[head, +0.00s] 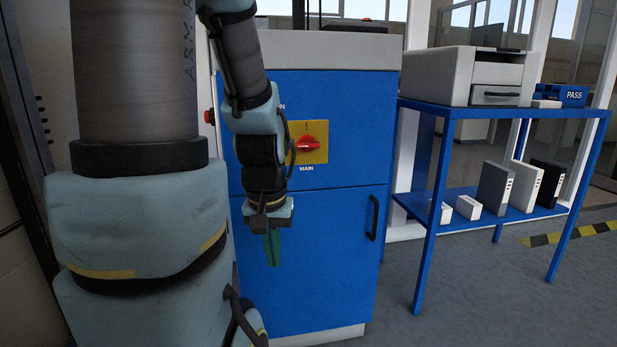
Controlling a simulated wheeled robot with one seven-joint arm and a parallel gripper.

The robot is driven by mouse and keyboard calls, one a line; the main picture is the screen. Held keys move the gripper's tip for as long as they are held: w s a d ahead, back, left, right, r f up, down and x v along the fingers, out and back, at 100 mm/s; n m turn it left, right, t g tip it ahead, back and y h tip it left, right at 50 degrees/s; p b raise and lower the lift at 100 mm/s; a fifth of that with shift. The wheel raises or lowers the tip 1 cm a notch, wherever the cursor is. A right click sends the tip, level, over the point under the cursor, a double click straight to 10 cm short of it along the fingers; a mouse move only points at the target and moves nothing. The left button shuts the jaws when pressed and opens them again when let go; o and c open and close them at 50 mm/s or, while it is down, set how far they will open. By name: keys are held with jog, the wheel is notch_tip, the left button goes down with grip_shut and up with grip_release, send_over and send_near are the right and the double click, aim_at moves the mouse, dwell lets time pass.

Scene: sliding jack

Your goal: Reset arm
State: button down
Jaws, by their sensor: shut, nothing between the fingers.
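My arm comes down from the upper left, and its lower part fills the left of the head view. My gripper (272,249) points downward with its greenish fingers together and nothing between them. It hangs in front of the lower door of a blue cabinet (345,110). I cannot tell how far it is from the door. A red rotary switch (308,144) on a yellow plate, marked MAIN, is on the upper panel, just right of my wrist. My wrist hides the plate's left part.
A black door handle (373,217) is right of my gripper. A blue table (443,200) stands at the right with a printer (467,75) on top and several binders and boxes on its lower shelf. The grey floor (480,300) in front of it is clear.

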notch_tip(320, 180, up, 20)
jog(key=p, duration=1.7)
jog(key=shift+f, duration=0.15)
